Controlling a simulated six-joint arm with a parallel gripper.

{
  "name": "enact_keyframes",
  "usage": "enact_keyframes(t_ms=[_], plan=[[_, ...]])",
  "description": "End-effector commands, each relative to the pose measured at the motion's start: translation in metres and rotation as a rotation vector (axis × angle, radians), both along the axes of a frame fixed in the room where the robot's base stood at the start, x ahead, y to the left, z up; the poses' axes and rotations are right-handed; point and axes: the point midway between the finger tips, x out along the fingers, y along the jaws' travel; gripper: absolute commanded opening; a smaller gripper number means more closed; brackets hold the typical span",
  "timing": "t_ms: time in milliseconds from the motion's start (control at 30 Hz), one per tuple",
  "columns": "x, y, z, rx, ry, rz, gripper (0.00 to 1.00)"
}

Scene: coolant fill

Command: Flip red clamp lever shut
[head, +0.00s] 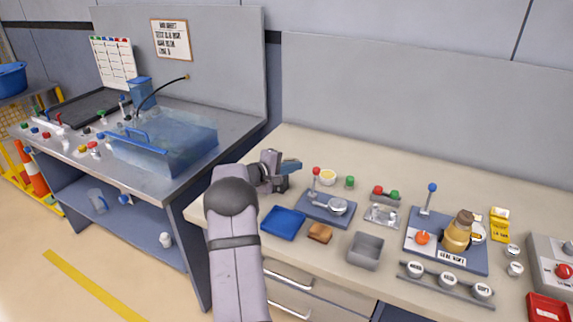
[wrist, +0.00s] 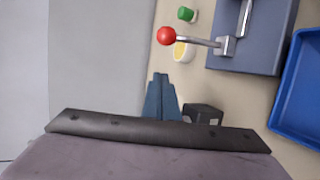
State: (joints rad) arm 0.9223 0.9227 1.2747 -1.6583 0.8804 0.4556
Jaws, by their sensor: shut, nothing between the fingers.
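The red-knobbed clamp lever (head: 316,172) stands up from the left side of a blue-grey plate (head: 313,212) on the bench. A round metal piece (head: 338,207) sits on the same plate. In the wrist view the red knob (wrist: 166,36) is at the end of a metal rod that runs to a bracket (wrist: 228,46). My gripper (head: 296,164) is to the left of the red knob in the head view, with blue fingers shut and empty. In the wrist view the fingertips (wrist: 160,76) are below the knob, apart from it.
A blue tray (head: 270,231), brown block (head: 320,233) and grey bin (head: 366,261) lie in front of the plate. A yellow-topped cup (head: 328,177) and green cap (head: 350,182) stand behind it. A second plate to the right has a blue-knobbed lever (head: 432,188) and brown bottle (head: 456,235).

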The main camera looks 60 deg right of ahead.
Motion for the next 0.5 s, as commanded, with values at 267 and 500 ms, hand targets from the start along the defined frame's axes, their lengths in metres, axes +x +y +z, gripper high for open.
enact_keyframes(t_ms=[267,500], plan=[[-0.01,-0.024,-0.006,0.0,0.001,0.0,0.0],[-0.024,-0.013,-0.003,0.002,0.001,0.0,0.0]])
